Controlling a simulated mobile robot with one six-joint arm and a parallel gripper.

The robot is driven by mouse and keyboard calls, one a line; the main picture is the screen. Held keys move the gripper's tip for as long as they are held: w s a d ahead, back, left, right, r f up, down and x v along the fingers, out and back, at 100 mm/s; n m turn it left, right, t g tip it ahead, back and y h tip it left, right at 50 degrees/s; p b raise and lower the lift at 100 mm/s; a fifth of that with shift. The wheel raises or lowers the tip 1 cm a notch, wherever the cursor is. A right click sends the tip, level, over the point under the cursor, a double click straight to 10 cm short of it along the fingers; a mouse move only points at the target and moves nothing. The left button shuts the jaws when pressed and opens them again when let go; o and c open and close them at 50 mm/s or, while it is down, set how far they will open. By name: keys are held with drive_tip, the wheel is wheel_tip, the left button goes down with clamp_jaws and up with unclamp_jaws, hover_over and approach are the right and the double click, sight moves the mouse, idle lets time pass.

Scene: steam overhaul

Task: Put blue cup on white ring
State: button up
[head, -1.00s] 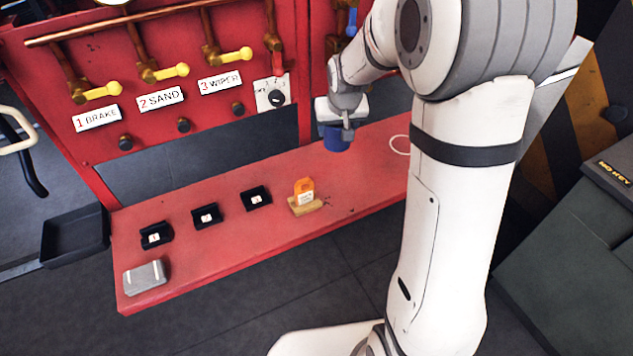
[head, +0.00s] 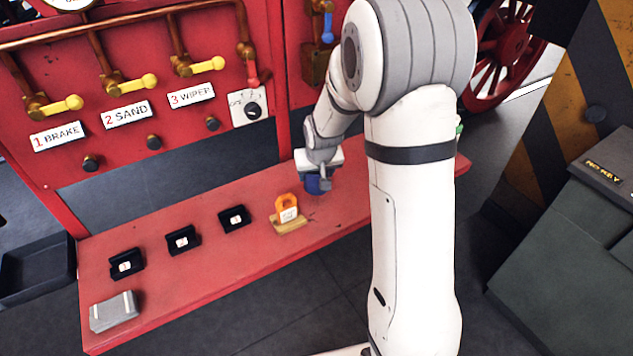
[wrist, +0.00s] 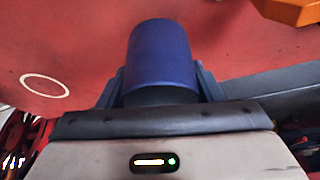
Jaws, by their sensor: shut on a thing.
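The blue cup (wrist: 161,55) is between the fingers of my gripper (wrist: 160,88) in the wrist view. In the head view the cup (head: 318,185) shows below my gripper (head: 320,180), over the right part of the red bench. I cannot tell whether it touches the bench. The white ring (wrist: 45,85) is a thin circle on the red surface, left of the cup and apart from it in the wrist view. In the head view the ring is hidden behind my arm.
Several black holders (head: 182,240) and a grey box (head: 113,311) lie further left. A red panel with levers (head: 150,110) stands behind.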

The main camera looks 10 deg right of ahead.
sight(317, 182)
drive_tip(key=shift+f, duration=1.6)
drive_tip(key=shift+f, duration=0.2)
drive_tip(key=o, duration=1)
drive_tip(key=shift+r, duration=0.15)
